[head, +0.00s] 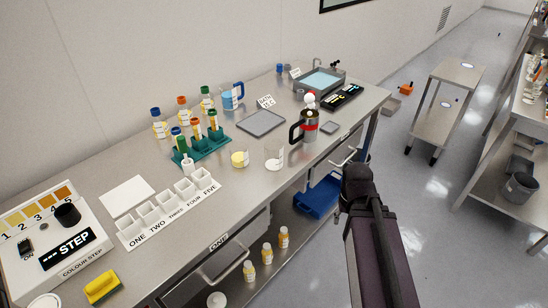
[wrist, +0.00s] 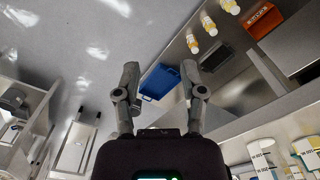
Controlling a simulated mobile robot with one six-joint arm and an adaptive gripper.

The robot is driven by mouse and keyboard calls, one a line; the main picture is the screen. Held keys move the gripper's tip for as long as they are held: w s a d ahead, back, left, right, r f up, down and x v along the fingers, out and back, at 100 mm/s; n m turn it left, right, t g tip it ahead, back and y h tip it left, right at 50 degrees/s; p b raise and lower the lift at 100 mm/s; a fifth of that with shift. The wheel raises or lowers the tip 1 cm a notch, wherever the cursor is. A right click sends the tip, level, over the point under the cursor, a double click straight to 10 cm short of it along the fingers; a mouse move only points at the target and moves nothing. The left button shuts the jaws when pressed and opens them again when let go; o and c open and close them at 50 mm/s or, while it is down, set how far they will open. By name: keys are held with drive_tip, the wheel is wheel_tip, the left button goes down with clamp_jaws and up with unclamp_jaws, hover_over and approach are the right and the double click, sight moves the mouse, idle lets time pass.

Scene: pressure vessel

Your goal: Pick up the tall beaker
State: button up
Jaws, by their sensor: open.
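Beyond the fingers are the floor and a blue bin. In the head view my arm is at the right, off the bench's front edge and apart from the beaker; the fingers cannot be made out there.
The blue bin (head: 316,199) sits below the bench. A trolley (head: 446,100) stands right.

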drive_tip(key=m+t+h, duration=0.7)
drive_tip(key=t+h, duration=0.1)
drive_tip(key=t, duration=0.3)
approach(274, 155)
drive_tip(key=w+a+r, duration=0.2)
drive_tip(key=a+r, duration=0.2)
drive_tip(key=a, duration=0.1)
drive_tip(key=shift+w+f+p, duration=0.1)
drive_tip(key=shift+w+p, duration=0.1)
drive_tip(key=shift+p, duration=0.2)
drive_tip(key=shift+d, duration=0.1)
drive_tip(key=b+x, duration=0.3)
drive_tip(key=x, duration=0.5)
drive_tip(key=shift+w+f, duration=0.2)
drive_tip(key=shift+w+d+f, duration=0.1)
drive_tip(key=shift+d, duration=0.1)
